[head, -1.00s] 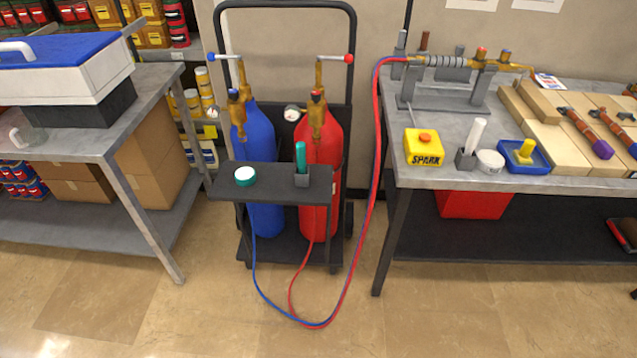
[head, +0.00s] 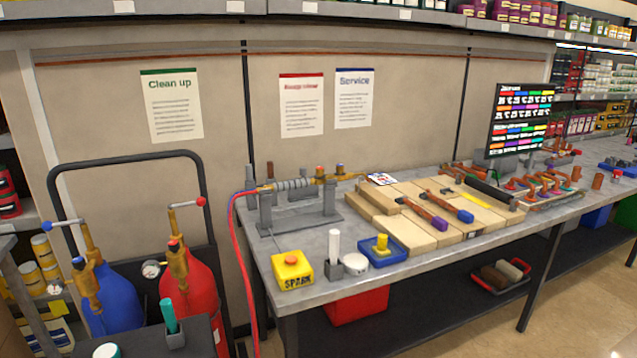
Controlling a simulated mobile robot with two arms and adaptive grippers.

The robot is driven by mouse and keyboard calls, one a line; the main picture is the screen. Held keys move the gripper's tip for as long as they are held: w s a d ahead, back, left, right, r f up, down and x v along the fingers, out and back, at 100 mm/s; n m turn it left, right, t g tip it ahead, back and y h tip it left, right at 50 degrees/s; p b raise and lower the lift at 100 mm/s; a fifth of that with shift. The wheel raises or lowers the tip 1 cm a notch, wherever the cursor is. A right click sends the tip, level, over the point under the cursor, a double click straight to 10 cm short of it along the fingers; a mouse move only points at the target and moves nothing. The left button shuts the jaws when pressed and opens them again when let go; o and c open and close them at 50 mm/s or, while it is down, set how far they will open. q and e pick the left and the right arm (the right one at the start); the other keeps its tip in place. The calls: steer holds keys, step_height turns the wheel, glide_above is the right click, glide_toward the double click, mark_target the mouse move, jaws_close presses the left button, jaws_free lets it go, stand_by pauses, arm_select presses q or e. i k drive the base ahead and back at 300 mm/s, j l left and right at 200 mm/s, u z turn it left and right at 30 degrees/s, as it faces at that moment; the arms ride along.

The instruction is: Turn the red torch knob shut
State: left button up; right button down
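The torch (head: 296,185) lies level in a grey stand (head: 298,222) at the left end of the workbench. Its brass body carries a small red knob (head: 319,171) and a small blue knob (head: 340,168) towards its right end. How far the red knob is turned is too small to tell. Red and blue hoses (head: 233,250) run from the torch's left end down past the bench edge. Neither of my grippers shows in the head view.
A red cylinder (head: 194,296) and a blue cylinder (head: 112,300) stand on a cart left of the bench. A yellow spark box (head: 292,272), a blue tray (head: 370,257) and wooden blocks (head: 405,237) lie in front of and right of the stand. Floor at lower right is clear.

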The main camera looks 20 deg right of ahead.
mark_target(320, 170)
steer(key=i+l+z, duration=0.1)
steer(key=i+l, duration=0.2)
steer(key=i, duration=0.15)
steer(key=i+l+z, duration=0.15)
steer(key=i+l, duration=0.15)
steer(key=i, duration=0.15)
